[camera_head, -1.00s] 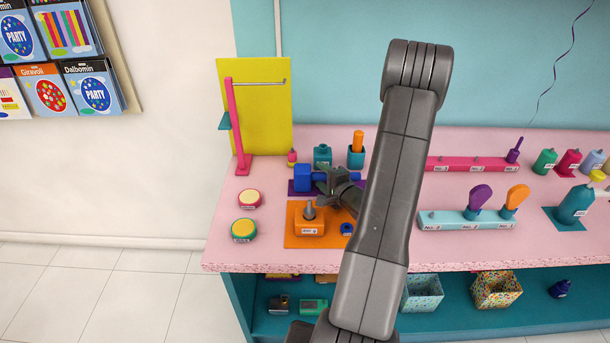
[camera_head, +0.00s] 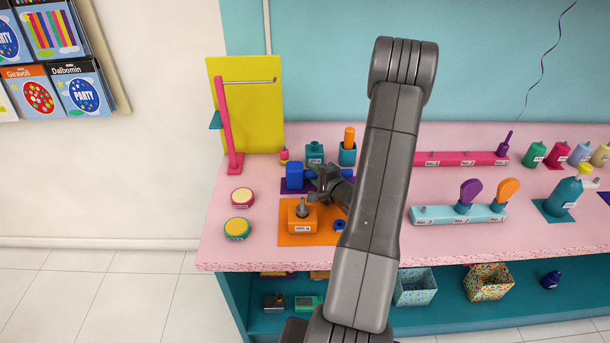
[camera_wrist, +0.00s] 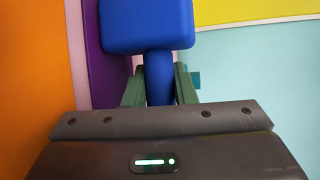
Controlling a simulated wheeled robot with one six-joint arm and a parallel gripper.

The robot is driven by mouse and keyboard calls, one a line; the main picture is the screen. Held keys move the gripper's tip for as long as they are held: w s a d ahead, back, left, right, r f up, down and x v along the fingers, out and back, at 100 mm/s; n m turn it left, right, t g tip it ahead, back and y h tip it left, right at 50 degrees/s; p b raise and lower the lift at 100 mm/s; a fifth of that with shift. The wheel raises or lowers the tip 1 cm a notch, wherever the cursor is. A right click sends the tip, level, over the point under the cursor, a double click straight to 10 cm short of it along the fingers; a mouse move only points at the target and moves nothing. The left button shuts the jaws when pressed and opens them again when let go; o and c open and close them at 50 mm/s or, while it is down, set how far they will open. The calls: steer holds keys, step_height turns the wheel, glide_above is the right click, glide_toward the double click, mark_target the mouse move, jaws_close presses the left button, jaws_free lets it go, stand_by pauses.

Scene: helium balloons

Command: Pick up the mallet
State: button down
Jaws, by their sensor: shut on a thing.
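The blue mallet has its block-shaped head (camera_head: 294,175) over a purple mat (camera_head: 287,188) near the back left of the pink table. In the wrist view the head (camera_wrist: 148,25) fills the top centre, with the blue handle (camera_wrist: 158,78) coming down from it. My gripper (camera_head: 322,179) is just right of the head, low at the mat. In the wrist view its green fingers (camera_wrist: 160,88) stand on both sides of the handle, shut on it close below the head. Whether the mallet touches the mat is unclear.
An orange block with a metal post (camera_head: 302,217) stands on an orange mat in front. Teal holders (camera_head: 315,153) stand behind. A pink stand with a metal rod (camera_head: 229,130) and yellow board (camera_head: 255,110) rises at back left. Two round tins (camera_head: 240,212) sit at left.

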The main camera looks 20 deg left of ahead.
step_height(320, 180, up, 10)
steer(key=shift+f+b, duration=0.1)
steer(key=shift+b, duration=0.75)
steer(key=shift+r, duration=0.2)
steer(key=shift+r+p, duration=0.6)
steer(key=shift+r, duration=1.3)
